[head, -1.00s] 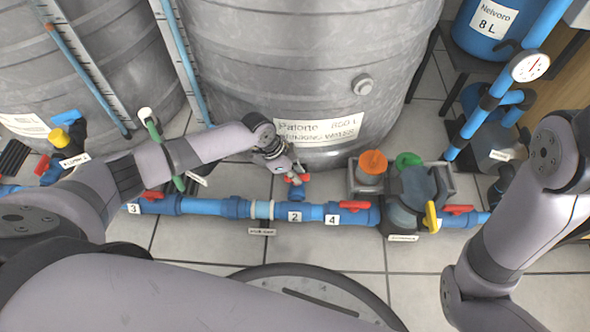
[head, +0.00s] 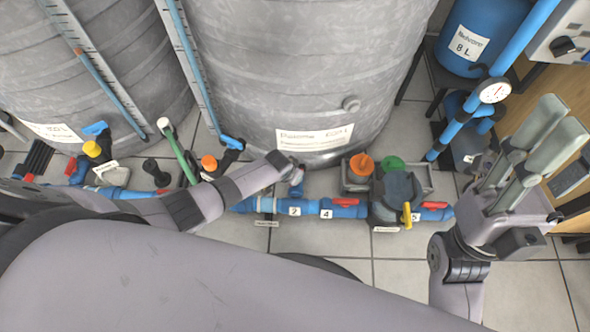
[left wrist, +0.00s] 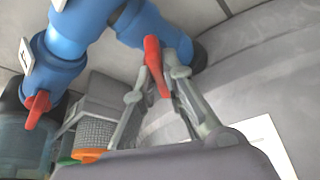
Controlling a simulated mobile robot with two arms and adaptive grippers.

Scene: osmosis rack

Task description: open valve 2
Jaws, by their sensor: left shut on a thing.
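Valve 2 is on a short blue stub (head: 296,190) rising from the blue floor pipe, behind the label 2 (head: 294,211). Its red handle (left wrist: 156,66) shows clearly in the left wrist view, between the fingers of my left gripper (left wrist: 160,82). The left gripper is shut on this handle. In the head view my left gripper (head: 291,168) is at the stub, small and partly hidden by its wrist, and the handle is hard to make out. My right gripper (head: 545,135) is raised at the right with its fingers pointing up, away from the valves; its opening is unclear.
A large grey tank (head: 300,70) stands just behind the valve. To the right are valve 4's red handle (head: 346,201), an orange cap (head: 361,165), a green cap (head: 393,163) and a yellow handle (head: 407,215). Open tiled floor (head: 440,270) lies in front.

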